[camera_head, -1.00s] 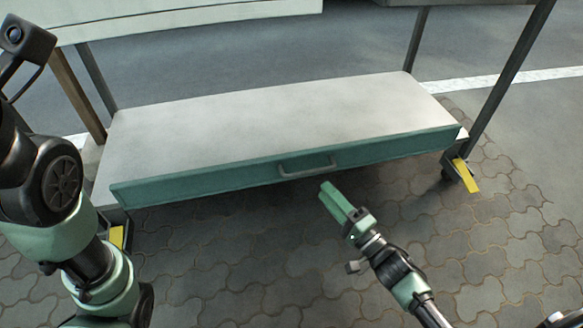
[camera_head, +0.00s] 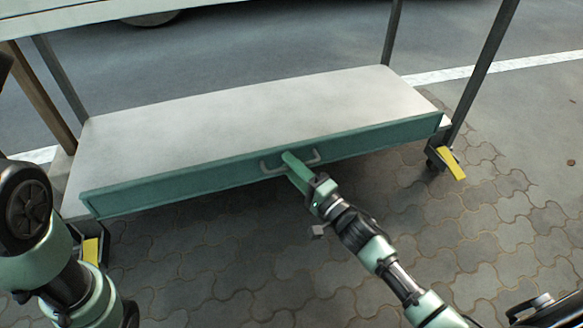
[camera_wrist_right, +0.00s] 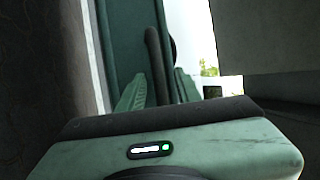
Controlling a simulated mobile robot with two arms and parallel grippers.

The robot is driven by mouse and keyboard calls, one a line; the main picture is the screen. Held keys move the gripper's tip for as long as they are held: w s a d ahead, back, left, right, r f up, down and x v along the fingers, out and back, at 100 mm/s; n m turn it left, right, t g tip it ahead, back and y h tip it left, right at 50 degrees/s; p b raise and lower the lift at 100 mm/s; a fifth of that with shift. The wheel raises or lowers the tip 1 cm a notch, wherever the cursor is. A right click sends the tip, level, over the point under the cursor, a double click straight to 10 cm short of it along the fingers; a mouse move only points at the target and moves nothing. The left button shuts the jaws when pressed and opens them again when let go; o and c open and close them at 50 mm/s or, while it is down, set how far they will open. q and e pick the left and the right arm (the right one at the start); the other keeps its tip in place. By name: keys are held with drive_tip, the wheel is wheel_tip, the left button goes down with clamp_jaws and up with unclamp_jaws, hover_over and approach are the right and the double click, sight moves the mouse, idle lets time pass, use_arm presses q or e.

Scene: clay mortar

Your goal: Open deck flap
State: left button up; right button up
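The deck flap (camera_head: 180,184) is a long teal panel along the front edge of the cart's low deck. It stands upright. A U-shaped handle (camera_head: 268,171) sits at its middle. My right gripper (camera_head: 292,161) is at this handle, its fingertips overlapping the handle's bar. In the right wrist view, the dark handle bar (camera_wrist_right: 155,62) stands between the two ribbed green fingers (camera_wrist_right: 160,92), which look apart; contact is hard to judge. The teal panel (camera_wrist_right: 128,35) shows behind. My left arm is at the lower left of the head view, with its gripper out of frame.
The cart's pale deck (camera_head: 250,105) is bare. Metal legs rise at its corners, with yellow caster pedals (camera_head: 451,164) at the front right and front left (camera_head: 91,250). The paved ground before the flap is clear apart from my arms.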

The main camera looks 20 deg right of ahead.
clamp_jaws()
idle(1.3)
